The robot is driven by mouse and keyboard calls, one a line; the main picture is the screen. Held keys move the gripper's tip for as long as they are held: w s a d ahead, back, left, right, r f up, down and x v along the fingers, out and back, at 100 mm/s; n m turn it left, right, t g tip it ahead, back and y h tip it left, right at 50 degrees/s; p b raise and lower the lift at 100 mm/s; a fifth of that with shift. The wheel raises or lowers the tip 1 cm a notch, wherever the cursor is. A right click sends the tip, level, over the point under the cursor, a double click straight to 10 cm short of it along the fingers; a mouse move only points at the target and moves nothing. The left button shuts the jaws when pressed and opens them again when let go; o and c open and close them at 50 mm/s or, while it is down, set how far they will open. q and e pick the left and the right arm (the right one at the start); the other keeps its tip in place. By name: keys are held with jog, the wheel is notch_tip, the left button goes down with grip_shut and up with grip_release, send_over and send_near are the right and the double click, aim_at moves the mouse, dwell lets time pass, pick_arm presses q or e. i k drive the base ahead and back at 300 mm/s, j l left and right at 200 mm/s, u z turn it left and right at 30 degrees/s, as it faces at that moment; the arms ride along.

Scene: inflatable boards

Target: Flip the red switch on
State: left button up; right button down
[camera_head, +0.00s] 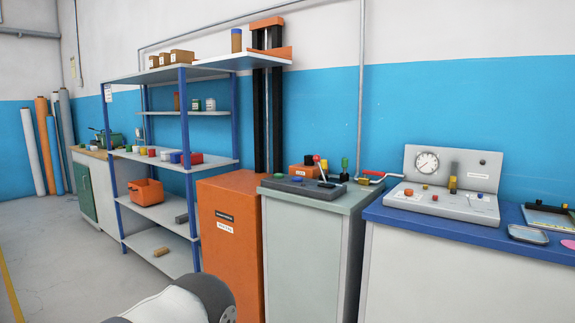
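No part is plainly a red switch at this size. A red-knobbed lever (317,160) stands tilted on a dark control panel (290,187) on the grey-green cabinet at centre right. A small orange-red button (408,192) sits on the grey gauge console (440,205) on the blue-topped bench at right. I cannot tell whether anything is on or off. Neither of my grippers shows. Only a rounded white and dark grey part of my own arm is at the bottom edge, left of centre.
A tall orange machine (230,235) stands left of the grey-green cabinet (305,255). A blue-post shelf (188,150) with boxes and jars is farther left. The blue-topped bench (385,212) is at right, with a small tray (528,234). Floor is clear at lower left.

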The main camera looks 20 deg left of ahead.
aim_at(316, 158)
jog(key=i+j+u, duration=0.3)
jog(key=i+j, duration=0.3)
jog(key=i+j+u, duration=0.35)
jog(key=i+j, duration=0.2)
jog(key=i, duration=0.15)
jog(key=i+j+z, duration=0.2)
jog(key=j, duration=0.15)
jog(key=i+j+z, duration=0.2)
jog(key=j, duration=0.15)
jog(key=j+z, duration=0.15)
jog(key=j, duration=0.2)
